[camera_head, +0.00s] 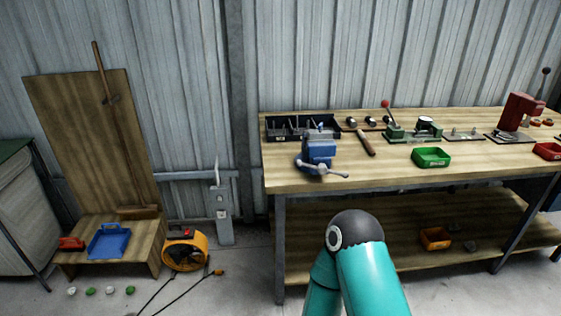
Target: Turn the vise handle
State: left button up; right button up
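A blue bench vise (318,150) stands at the left front part of the wooden workbench (400,178). Its metal handle (334,174) sticks out at the front, below the jaws, near the bench's front edge. One of my arms, teal with a dark rounded joint, rises from the bottom of the view in front of the bench. Neither gripper shows, and nothing of mine touches the vise or its handle.
A black divided bin (287,127) sits behind the vise, and a hammer (366,143) lies to its right. A green tray (431,157) and a red press (519,113) are farther right. An orange fan (186,252) stands on the floor at left.

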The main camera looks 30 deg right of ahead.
aim_at(321, 168)
jog(key=z, duration=0.2)
jog(key=i, duration=0.85)
jog(key=z, duration=0.65)
